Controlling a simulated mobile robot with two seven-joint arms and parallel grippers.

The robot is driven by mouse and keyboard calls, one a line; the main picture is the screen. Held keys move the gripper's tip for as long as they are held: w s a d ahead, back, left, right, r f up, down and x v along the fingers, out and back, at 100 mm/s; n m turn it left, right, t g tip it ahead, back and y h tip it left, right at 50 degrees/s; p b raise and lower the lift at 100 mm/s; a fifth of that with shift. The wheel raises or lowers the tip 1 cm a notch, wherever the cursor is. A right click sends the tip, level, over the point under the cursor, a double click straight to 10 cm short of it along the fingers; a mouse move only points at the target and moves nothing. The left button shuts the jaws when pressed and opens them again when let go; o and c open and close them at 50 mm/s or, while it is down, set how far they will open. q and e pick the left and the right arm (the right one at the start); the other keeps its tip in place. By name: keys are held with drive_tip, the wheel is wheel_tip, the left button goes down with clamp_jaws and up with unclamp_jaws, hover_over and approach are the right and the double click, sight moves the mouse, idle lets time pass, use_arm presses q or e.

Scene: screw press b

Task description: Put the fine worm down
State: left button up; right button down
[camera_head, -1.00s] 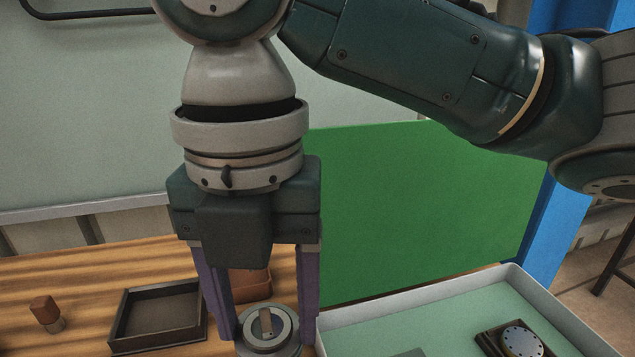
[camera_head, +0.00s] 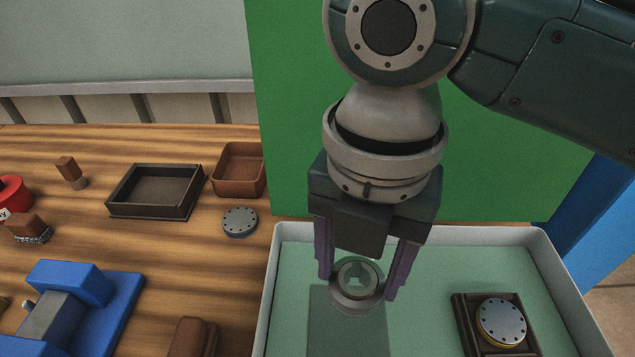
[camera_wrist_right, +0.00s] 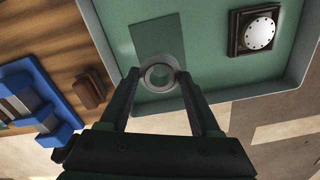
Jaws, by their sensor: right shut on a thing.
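My right gripper (camera_head: 358,281) is shut on a round grey ring-shaped part with a hole in its top, which I take to be the fine worm (camera_head: 357,301). One finger is on each side of it. In the wrist view the fine worm (camera_wrist_right: 160,75) shows as a ring between the fingertips. My left gripper is not in view.
A dark square holder with a white-topped round part (camera_head: 501,322) is in the tray at right. On the wooden table are a grey disc (camera_head: 240,221), dark tray (camera_head: 150,192), brown bin (camera_head: 240,168) and blue fixture (camera_head: 85,290). A green panel (camera_head: 300,120) stands behind.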

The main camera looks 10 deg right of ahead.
wheel_tip(320, 180, down, 6)
drive_tip(key=shift+r+b, duration=0.2)
drive_tip(key=shift+b, duration=0.2)
drive_tip(key=shift+f+b, duration=0.35)
drive_tip(key=shift+f, duration=1.35)
drive_tip(key=shift+f, duration=0.25)
drive_tip(key=shift+c, duration=0.5)
unclamp_jaws()
drive_tip(key=shift+r, duration=0.1)
